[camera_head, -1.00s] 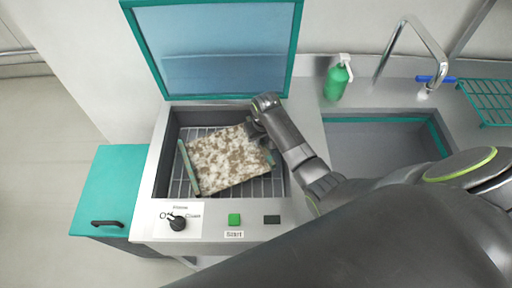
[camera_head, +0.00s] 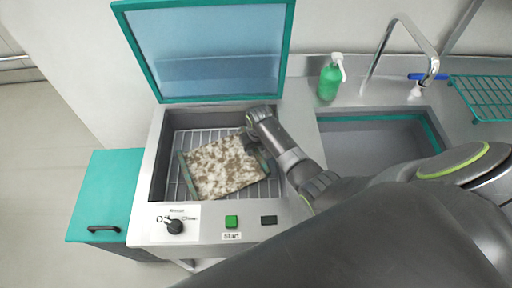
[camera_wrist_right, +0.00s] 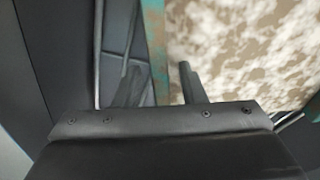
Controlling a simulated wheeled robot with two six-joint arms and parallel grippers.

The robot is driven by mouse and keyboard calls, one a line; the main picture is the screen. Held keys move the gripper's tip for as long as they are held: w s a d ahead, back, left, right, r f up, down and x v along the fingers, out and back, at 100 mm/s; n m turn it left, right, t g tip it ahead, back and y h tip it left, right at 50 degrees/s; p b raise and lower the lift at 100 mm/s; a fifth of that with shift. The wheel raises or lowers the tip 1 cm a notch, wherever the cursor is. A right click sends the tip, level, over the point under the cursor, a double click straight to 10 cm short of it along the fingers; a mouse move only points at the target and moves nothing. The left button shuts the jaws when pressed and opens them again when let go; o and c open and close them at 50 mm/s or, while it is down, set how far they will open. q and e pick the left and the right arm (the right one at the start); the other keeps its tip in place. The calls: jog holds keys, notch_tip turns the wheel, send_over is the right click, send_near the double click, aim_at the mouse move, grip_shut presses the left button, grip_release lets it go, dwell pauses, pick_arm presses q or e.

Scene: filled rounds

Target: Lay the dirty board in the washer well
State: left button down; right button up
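The dirty board (camera_head: 222,168), a cream panel with brown blotches and teal edge strips, lies slightly turned on the wire rack inside the washer well (camera_head: 160,172). My right gripper (camera_head: 256,147) is at the board's upper right edge, inside the well. In the right wrist view, its two fingers (camera_wrist_right: 160,88) stand apart, on either side of the board's teal edge strip (camera_wrist_right: 157,45), with a gap between them; the board (camera_wrist_right: 235,50) fills the upper right. My left gripper is not in view.
The washer's lid (camera_head: 208,55) stands open behind the well. A knob (camera_head: 174,227) and a green start button (camera_head: 231,221) are on the front panel. A sink (camera_head: 375,145), a green soap bottle (camera_head: 330,80) and a teal rack (camera_head: 487,98) are to the right.

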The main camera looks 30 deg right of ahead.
notch_tip(320, 180, up, 12)
jog(key=s, duration=0.1)
jog(key=shift+s, duration=0.25)
dwell(0.5)
dwell(0.5)
